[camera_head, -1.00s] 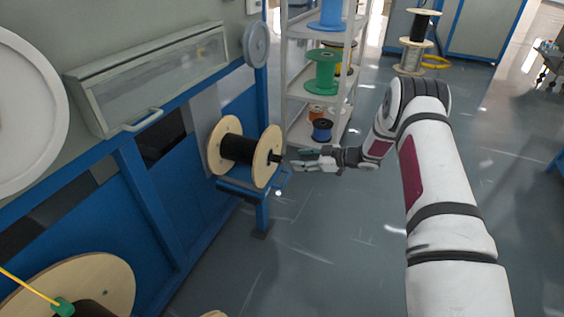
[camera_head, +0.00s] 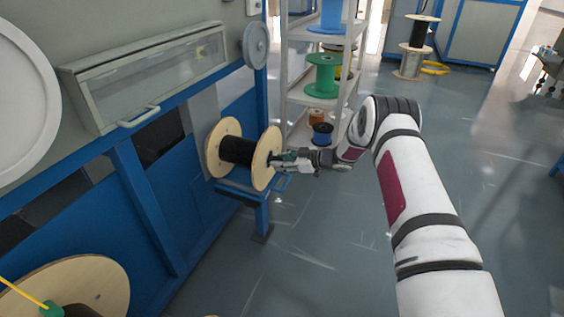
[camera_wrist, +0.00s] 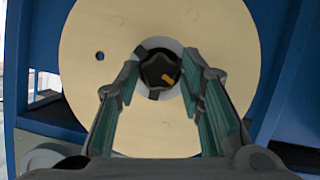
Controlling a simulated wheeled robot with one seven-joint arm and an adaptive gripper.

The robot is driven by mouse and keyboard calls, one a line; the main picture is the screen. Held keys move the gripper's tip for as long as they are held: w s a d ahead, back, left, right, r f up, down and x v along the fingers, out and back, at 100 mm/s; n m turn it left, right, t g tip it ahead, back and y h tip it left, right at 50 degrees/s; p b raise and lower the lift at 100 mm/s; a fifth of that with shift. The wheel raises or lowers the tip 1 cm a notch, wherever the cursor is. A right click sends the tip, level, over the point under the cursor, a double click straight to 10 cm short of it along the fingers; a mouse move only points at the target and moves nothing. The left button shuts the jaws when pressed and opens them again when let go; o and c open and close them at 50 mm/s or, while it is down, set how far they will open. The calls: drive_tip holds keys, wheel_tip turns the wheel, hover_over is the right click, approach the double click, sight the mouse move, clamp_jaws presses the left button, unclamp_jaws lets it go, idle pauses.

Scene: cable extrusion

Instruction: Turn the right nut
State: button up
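The right nut (camera_wrist: 160,70) is dark with a yellow mark. It sits at the centre of the reel's pale wooden flange (camera_wrist: 98,30). The reel (camera_head: 238,150) carries black cable and is mounted on the blue machine. My gripper (camera_head: 284,161) is at the nut's end of the reel in the head view. In the wrist view my gripper (camera_wrist: 162,78) has its green-padded fingers apart, one on each side of the nut. I cannot tell whether the pads touch it. In the head view the nut is mostly hidden by the fingers.
The blue machine frame (camera_head: 150,205) stands to the left of the reel. A blue bracket (camera_head: 250,187) is just below it. A shelf with spools, including a green one (camera_head: 322,75), stands behind my gripper. Another wooden reel (camera_head: 95,275) is at lower left. The floor (camera_head: 325,240) is open.

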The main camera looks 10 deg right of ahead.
clamp_jaws()
drive_tip(key=shift+m+g+y, duration=0.3)
drive_tip(key=shift+m, duration=0.3)
drive_tip(key=shift+d, duration=0.1)
drive_tip(key=o, duration=0.5)
unclamp_jaws()
drive_tip(key=v, duration=1.2)
